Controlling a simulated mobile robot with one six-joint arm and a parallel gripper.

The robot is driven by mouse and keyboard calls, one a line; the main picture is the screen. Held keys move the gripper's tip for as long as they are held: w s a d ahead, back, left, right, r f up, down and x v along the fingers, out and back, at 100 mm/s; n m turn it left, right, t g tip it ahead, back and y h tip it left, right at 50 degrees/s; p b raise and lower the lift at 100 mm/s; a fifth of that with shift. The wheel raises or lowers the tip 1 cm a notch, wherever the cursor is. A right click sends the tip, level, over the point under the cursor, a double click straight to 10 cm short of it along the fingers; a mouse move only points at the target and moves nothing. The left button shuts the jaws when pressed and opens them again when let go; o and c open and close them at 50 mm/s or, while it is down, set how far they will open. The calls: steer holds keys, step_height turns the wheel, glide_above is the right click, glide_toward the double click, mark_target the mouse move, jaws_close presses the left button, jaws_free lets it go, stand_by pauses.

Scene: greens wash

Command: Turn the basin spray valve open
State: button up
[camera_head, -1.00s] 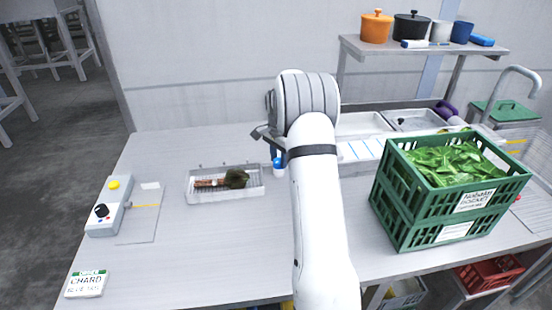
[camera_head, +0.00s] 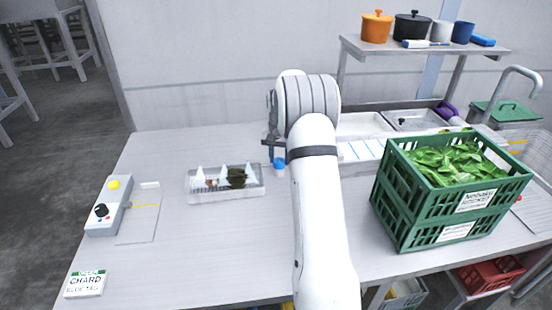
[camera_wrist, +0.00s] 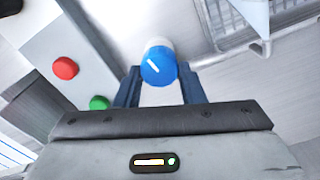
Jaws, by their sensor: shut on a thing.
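The basin spray valve is a blue knob with a white line on a pale body. In the wrist view the knob (camera_wrist: 157,62) sits between my fingertips, the line running diagonally. In the head view the knob (camera_head: 280,162) shows beside my arm. My gripper (camera_wrist: 160,80) is shut on the knob; in the head view the arm partly hides it. The shallow clear basin (camera_head: 226,199) stands left of the knob, with dark leafy bunches in it. Several white spray cones (camera_head: 224,172) stand over the bunches.
A control box (camera_head: 108,208) with a yellow button and black knob stands at the left. Stacked green crates (camera_head: 450,205) of leaves stand at the right. A CHARD card (camera_head: 86,284) lies front left. Red (camera_wrist: 65,68) and green (camera_wrist: 99,103) buttons are near my gripper.

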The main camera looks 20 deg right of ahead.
mark_target(278, 160)
steer(key=n, duration=0.5)
steer(key=shift+w+a+r+n, duration=0.1)
steer(key=shift+w+a+n, duration=0.1)
steer(key=shift+n, duration=0.1)
steer(key=n, duration=0.5)
steer(key=shift+s, duration=0.15)
steer(key=shift+n, duration=0.3)
steer(key=o, duration=1)
step_height(278, 160, up, 7)
steer(key=shift+r+b, duration=0.15)
steer(key=shift+b, duration=0.25)
steer(key=shift+r, duration=0.1)
